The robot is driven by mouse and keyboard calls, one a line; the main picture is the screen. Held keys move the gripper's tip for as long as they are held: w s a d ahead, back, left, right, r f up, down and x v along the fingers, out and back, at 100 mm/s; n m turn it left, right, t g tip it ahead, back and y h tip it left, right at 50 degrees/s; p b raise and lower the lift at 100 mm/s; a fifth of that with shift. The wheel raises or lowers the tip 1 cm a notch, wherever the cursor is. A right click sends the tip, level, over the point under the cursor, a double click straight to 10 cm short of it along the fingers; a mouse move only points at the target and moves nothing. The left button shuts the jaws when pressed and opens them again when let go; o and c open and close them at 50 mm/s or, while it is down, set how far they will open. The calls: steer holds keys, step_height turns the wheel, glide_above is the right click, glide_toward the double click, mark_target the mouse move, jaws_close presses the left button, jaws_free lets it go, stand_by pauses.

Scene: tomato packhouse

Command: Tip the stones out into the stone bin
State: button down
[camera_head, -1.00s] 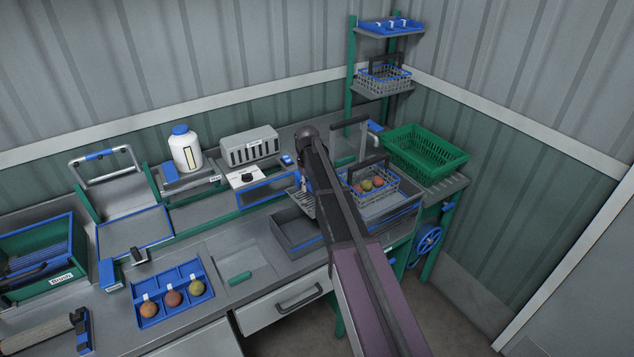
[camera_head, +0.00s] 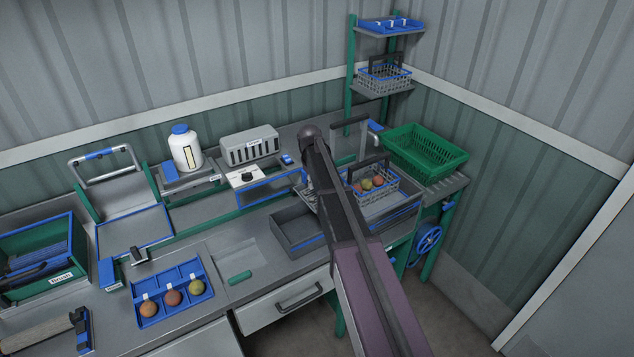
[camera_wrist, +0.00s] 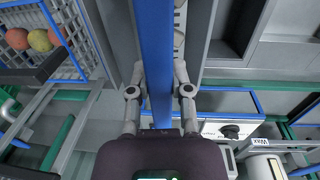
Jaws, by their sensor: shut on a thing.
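My gripper (camera_wrist: 160,84) is shut on a long blue bar (camera_wrist: 155,40) in the wrist view, with one finger on each side of it. The bar looks like the handle or rim of a carried item, whose body I cannot make out. In the head view, my arm hides the gripper and most of this item; only a bit of grey mesh (camera_head: 313,200) shows beside the arm. An open grey tray (camera_head: 284,238) sits on the bench just below and left of it. I cannot read a label on it, so I cannot confirm it as the stone bin. No stones are visible.
A wire basket of tomatoes (camera_head: 389,192) stands close right of my arm; its mesh (camera_wrist: 72,72) shows in the wrist view. A green crate (camera_head: 425,160) is behind it. A white bottle (camera_head: 185,150) and grey slotted box (camera_head: 250,147) stand at the back. Blue fruit tray (camera_head: 170,318) lies front left.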

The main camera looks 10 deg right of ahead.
steer(key=h, duration=0.1)
steer(key=a+h+b, duration=0.1)
steer(key=a+t+h, duration=0.1)
steer(key=shift+s+f+b, duration=0.35)
steer(key=shift+b, duration=0.05)
steer(key=shift+s+a+f+t+h+b, duration=0.1)
steer(key=shift+a+t+h+b, duration=0.2)
steer(key=shift+h+b, duration=0.35)
steer(key=shift+s+a+f+t+h+b, duration=0.1)
steer(key=shift+a+t+h+b, duration=0.15)
steer(key=shift+h+b, duration=0.35)
steer(key=shift+s+a+f+t+h+b, duration=0.15)
steer(key=shift+a+f+t+h+b, duration=0.3)
steer(key=shift+h+b, duration=0.7)
steer(key=shift+s+a+f+t+h+b, duration=0.15)
steer(key=shift+a+h+b, duration=0.5)
steer(key=shift+b, duration=0.95)
steer(key=shift+s+a+f+t+h+b, duration=0.3)
steer(key=shift+a+h+b, duration=0.4)
steer(key=shift+b, duration=0.7)
steer(key=shift+w+d+f+h, duration=0.1)
steer(key=shift+h, duration=0.15)
steer(key=shift+a+f+h+b, duration=0.25)
steer(key=shift+h+b, duration=0.25)
steer(key=shift+b, duration=0.65)
